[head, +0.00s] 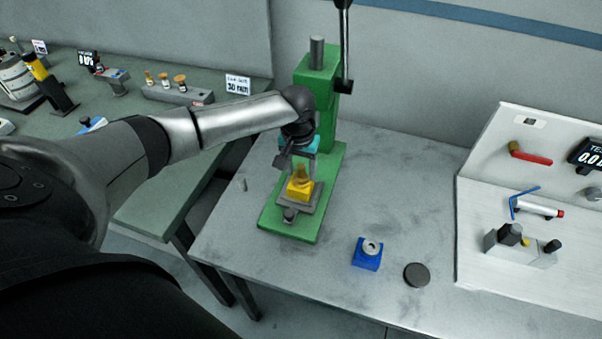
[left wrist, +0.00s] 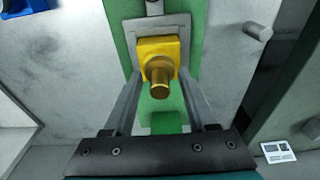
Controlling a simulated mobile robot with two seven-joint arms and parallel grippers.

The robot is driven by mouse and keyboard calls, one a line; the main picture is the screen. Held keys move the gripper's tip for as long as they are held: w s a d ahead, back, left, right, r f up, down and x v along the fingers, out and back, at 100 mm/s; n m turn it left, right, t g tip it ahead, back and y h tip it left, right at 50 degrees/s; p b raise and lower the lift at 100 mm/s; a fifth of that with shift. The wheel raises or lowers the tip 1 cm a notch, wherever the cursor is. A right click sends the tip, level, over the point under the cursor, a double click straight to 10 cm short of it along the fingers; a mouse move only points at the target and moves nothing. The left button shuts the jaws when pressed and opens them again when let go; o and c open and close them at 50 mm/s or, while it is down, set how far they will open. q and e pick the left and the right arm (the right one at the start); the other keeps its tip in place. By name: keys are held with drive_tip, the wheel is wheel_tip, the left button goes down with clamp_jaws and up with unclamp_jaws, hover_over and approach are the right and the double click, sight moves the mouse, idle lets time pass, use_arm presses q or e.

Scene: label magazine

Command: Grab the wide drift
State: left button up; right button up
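A brass cylinder (head: 301,174) stands on a yellow block (head: 299,190), on the plate of a green press (head: 327,170). The left wrist view shows the cylinder (left wrist: 159,84) and the yellow block (left wrist: 160,47) close up. No label shows whether this is the wide drift. My left gripper (head: 298,158) reaches in under the press head from the left. In the left wrist view its fingers (left wrist: 160,88) are apart, one on each side of the cylinder, with gaps visible. It holds nothing. My right gripper is out of view.
A blue block with a metal ring (head: 367,255) and a dark disc (head: 417,274) are on the bench right of the press. A small grey pin (head: 244,184) is left of it. A white panel (head: 480,230) stands right.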

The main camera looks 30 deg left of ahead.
use_arm(q)
clamp_jaws()
drive_tip(key=shift+r, duration=0.15)
